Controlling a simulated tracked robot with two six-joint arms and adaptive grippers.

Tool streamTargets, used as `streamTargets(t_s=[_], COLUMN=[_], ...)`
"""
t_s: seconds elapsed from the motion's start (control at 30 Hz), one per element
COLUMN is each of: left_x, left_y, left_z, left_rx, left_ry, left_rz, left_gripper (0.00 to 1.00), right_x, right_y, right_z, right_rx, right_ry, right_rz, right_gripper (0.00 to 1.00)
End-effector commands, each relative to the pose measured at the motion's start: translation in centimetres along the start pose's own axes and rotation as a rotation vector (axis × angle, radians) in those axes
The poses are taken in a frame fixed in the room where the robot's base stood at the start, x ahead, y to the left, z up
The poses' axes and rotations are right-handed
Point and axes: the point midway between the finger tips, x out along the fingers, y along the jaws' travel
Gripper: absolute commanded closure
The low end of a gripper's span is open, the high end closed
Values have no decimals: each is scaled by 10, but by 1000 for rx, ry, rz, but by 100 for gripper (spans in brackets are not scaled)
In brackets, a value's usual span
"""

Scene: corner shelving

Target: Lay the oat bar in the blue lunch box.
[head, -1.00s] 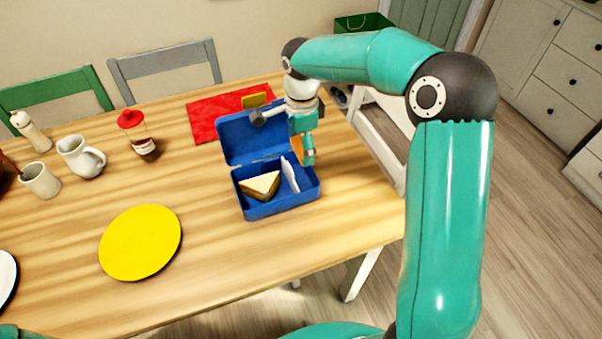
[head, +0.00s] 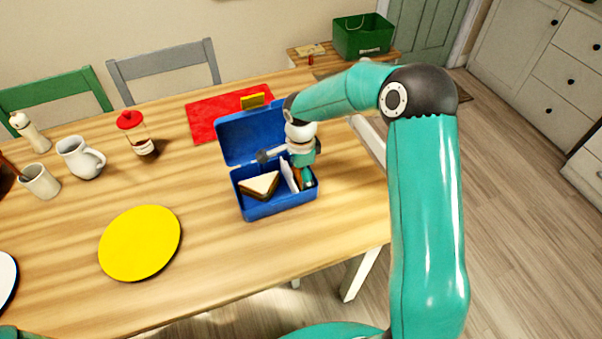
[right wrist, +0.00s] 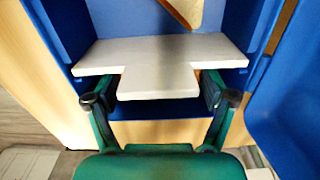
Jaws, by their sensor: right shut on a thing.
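The blue lunch box (head: 280,204) stands open on the table, its lid (head: 236,136) raised at the back. A sandwich half (head: 260,185) lies in its left part. A white upright divider (head: 288,174) stands right of the sandwich; it shows in the right wrist view (right wrist: 160,50). In the right wrist view, a pale face lies between the fingertips (right wrist: 158,92). My left gripper is out of view.
A red mat (head: 205,119) lies behind the box, with a yellow item (head: 252,100) near the lid. A yellow plate (head: 140,243) lies to the left. A red-topped jar (head: 138,135), white jug (head: 80,158) and cup (head: 40,181) stand further left. A green crate (head: 362,36) is behind.

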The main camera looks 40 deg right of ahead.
Motion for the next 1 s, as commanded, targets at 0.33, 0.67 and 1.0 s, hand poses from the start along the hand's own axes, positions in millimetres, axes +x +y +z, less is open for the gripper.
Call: streamTargets(t_s=[0.33,0.67,1.0], left_x=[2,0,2], left_y=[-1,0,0], left_z=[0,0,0], left_rx=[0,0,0], left_ry=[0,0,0], left_rz=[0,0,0], left_gripper=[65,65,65], right_x=[1,-4,-62], right_y=[0,-1,-2], right_z=[1,1,2], right_rx=[-1,-1,-1], right_ry=[0,0,-1], right_rz=[0,-2,-7], right_gripper=[7,7,7])
